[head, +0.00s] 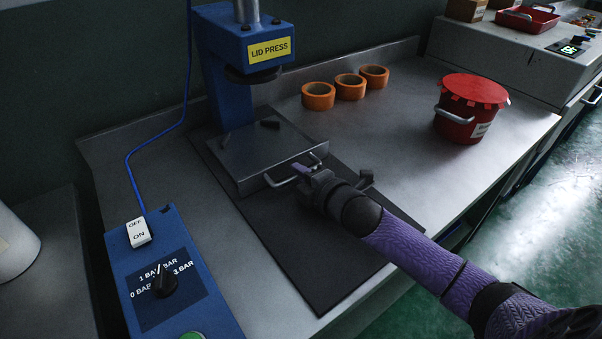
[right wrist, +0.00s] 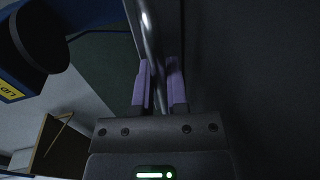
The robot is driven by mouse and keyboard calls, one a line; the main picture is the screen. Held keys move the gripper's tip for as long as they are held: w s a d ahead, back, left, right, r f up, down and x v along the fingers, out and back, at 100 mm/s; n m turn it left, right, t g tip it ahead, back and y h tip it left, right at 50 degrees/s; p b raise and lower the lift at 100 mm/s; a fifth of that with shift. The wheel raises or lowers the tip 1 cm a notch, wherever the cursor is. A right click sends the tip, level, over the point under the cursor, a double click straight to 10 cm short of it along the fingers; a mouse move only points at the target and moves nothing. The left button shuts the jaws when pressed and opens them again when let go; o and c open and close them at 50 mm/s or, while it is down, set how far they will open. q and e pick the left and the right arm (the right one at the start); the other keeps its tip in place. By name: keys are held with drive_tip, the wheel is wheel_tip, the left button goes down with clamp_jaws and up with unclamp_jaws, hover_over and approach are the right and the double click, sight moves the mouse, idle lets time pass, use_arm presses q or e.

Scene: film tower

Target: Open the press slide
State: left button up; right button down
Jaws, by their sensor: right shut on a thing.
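The blue lid press (head: 240,60) stands at the back of the bench. Its grey metal slide (head: 262,150) lies under the press head, with a small dark block on top. A silver bar handle (head: 290,176) is on the slide's front edge. My right gripper (head: 306,170) is at this handle, with its purple fingers around the bar. In the right wrist view the purple fingers (right wrist: 160,85) are shut on the handle bar (right wrist: 151,40), which runs up between them. My left gripper is not in view.
A dark mat (head: 315,245) lies bare in front of the slide. A blue control box (head: 170,280) stands at the left. Orange tape rolls (head: 348,86) and a red lidded bucket (head: 468,110) stand to the right on the bench.

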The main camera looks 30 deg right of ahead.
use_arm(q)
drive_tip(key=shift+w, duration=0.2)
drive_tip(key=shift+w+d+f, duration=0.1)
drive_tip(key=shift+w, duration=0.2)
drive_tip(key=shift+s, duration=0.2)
